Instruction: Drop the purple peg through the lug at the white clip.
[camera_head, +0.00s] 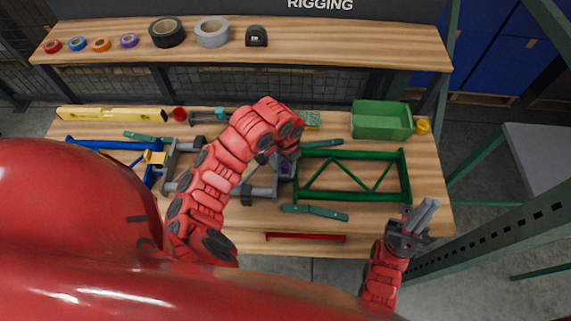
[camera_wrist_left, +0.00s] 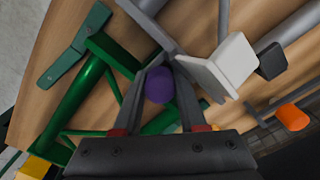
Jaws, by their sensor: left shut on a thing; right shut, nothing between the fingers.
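My left gripper (camera_head: 284,160) reaches over the middle of the bench, where the grey frame meets the green one. In the left wrist view its fingers are shut on the purple peg (camera_wrist_left: 160,86), which is seen nearly end-on. The white clip (camera_wrist_left: 230,65) stands just beside the fingertips in that view. A grey flat lug-like plate (camera_wrist_left: 146,25) lies just past the fingertips; its hole is not visible. Whether the peg touches it I cannot tell. My right gripper (camera_head: 421,214) is shut and empty at the bench's front right.
A blue frame (camera_head: 100,146) lies left. A green bin (camera_head: 381,121) stands at the back right. A red bar (camera_head: 305,237) lies at the front edge.

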